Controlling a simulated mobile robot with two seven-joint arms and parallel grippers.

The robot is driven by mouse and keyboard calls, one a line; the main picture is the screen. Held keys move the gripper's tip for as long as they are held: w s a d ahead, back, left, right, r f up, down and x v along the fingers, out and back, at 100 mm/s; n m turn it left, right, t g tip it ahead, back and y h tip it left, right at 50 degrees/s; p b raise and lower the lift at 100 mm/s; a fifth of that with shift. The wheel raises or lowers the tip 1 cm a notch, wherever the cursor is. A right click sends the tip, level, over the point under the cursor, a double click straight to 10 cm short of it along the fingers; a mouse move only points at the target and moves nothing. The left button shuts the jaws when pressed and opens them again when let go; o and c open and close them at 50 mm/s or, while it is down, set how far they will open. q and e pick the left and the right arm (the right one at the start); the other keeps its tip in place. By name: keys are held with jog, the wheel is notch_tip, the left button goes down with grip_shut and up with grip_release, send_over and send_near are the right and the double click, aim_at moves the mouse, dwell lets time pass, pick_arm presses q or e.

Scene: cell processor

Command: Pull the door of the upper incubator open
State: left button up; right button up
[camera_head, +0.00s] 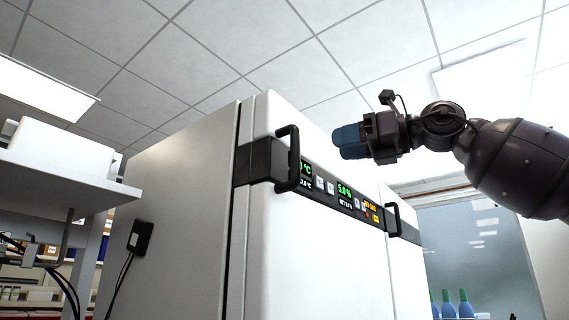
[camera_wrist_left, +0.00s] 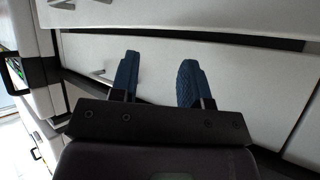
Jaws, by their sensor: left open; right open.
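The white upper incubator (camera_head: 180,190) stands in the middle of the head view, seen from below. Its door (camera_head: 310,250) looks closed, with a black vertical handle (camera_head: 291,158) beside a dark panel with green digits. My right gripper (camera_head: 347,141) has blue fingers and is in front of the upper door area, right of the handle and apart from it. Its fingers overlap in this view, with nothing seen between them. My left gripper is outside the head view; in the left wrist view (camera_wrist_left: 156,72) its blue fingers are apart and empty.
A second black handle (camera_head: 394,221) is on the white front further right. A white shelf (camera_head: 60,180) with a box is at the left. A black plug box with cables (camera_head: 140,237) is on the incubator's side. White drawer fronts (camera_wrist_left: 230,65) lie beyond my left fingers.

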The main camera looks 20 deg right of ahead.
aim_at(299, 150)
jog(key=x, duration=0.3)
jog(key=p+x, duration=0.1)
jog(key=x, duration=0.2)
jog(key=s+a+p+x, duration=0.1)
jog(key=x, duration=0.2)
jog(key=shift+w+a, duration=0.3)
jog(key=shift+a, duration=0.1)
pick_arm(q)
jog(key=r, duration=0.2)
jog(key=shift+s+a+r, duration=0.2)
jog(key=shift+s+r, duration=0.1)
pick_arm(e)
jog(key=shift+f, duration=0.1)
jog(key=c, duration=0.7)
grip_shut()
pick_arm(q)
jog(key=shift+s+f, duration=0.15)
jog(key=shift+s, duration=0.1)
